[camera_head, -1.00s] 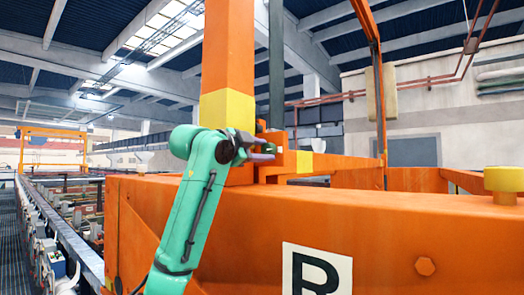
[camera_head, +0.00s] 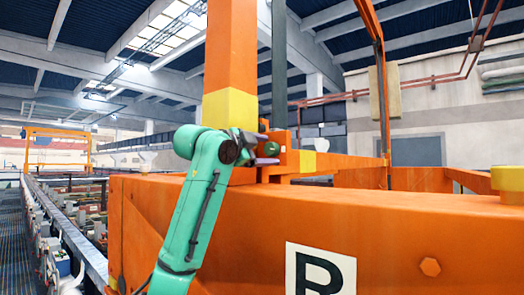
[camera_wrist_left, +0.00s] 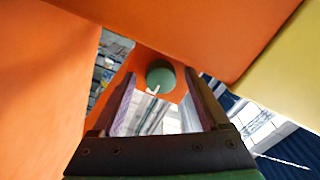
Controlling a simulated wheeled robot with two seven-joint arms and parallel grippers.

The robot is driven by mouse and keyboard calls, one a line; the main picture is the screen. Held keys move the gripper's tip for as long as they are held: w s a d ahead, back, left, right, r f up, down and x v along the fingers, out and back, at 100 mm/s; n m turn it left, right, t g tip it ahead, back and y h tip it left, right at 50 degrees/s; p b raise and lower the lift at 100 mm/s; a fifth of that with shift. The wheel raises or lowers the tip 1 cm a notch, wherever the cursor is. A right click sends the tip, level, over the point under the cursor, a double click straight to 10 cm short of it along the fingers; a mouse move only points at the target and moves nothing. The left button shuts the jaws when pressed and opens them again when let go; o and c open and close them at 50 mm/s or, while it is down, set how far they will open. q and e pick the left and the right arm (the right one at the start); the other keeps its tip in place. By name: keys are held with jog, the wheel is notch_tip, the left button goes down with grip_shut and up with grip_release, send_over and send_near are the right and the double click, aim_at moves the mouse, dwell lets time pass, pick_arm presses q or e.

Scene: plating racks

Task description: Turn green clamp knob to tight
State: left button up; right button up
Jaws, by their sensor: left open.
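The green clamp knob (camera_head: 271,149) sits on the side of an orange block beside the orange post, just past my left gripper's fingers in the head view. In the left wrist view the knob (camera_wrist_left: 160,76) is a round green disc with a small white pointer at its lower left. My left gripper (camera_head: 268,155) is open. Its two fingers (camera_wrist_left: 160,100) stand on either side of the knob in the wrist view, with a gap between each finger and the knob. I cannot tell how deep the fingers reach. My right gripper is not in view.
The orange post with a yellow band (camera_head: 229,108) stands close by my left gripper. A large orange beam (camera_head: 400,235) with a white "R" plate (camera_head: 320,272) fills the foreground. A yellow cap (camera_head: 508,178) is at the right. Long racks (camera_head: 70,235) run along the left.

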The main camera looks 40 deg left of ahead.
pick_arm(q)
jog(key=shift+s+b, duration=0.3)
jog(key=shift+s, duration=0.15)
jog(key=s+d+b, duration=0.1)
jog(key=s+b, duration=0.3)
jog(key=s, duration=0.9)
jog(key=shift+s+d+b, duration=0.3)
jog(key=shift+w, duration=0.1)
